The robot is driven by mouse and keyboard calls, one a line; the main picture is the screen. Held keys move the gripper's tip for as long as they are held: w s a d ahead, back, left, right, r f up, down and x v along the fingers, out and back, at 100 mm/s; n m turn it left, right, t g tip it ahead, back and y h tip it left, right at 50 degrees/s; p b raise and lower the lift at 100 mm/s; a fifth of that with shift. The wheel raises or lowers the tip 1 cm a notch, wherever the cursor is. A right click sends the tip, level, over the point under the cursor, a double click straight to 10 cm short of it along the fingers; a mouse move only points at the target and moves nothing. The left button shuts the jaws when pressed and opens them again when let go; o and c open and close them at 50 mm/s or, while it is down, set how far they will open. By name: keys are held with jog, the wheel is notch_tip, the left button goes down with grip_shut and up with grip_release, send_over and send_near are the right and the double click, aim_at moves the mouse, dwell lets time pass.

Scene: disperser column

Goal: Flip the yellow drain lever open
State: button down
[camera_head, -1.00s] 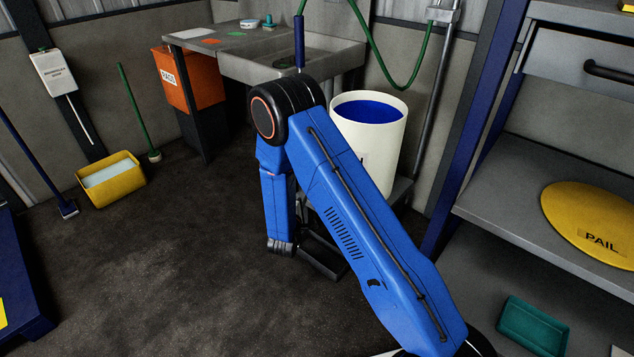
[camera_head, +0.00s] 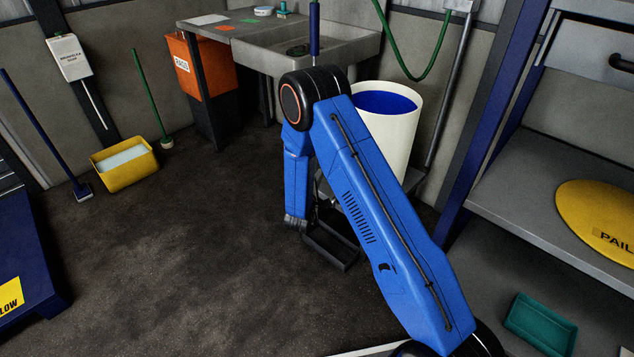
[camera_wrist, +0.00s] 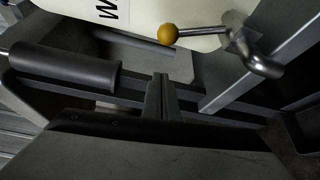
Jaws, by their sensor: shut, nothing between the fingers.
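In the wrist view the drain lever is a metal rod ending in a yellow ball knob (camera_wrist: 168,34). It runs right from the knob to a metal valve with a curved spout (camera_wrist: 262,62), on a pale drum (camera_wrist: 75,8). My gripper (camera_wrist: 160,84) is at the lower middle, fingers shut together and empty. In the picture the fingertips are below the knob, apart from it. In the head view the white drum (camera_head: 398,135) with a blue inside stands behind my blue arm. The lever and my gripper's fingers cannot be made out there.
A dark frame and black cylinder (camera_wrist: 65,68) lie near the drum's base in the wrist view. In the head view a grey sink (camera_head: 350,50) is behind the drum, and shelving (camera_head: 560,180) is at right. A yellow bucket (camera_head: 125,168) is at left; the floor (camera_head: 200,250) between is open.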

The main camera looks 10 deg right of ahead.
jog(key=d, duration=0.4)
jog(key=shift+w+d+r, duration=0.15)
jog(key=shift+w+d, duration=0.05)
dwell(0.3)
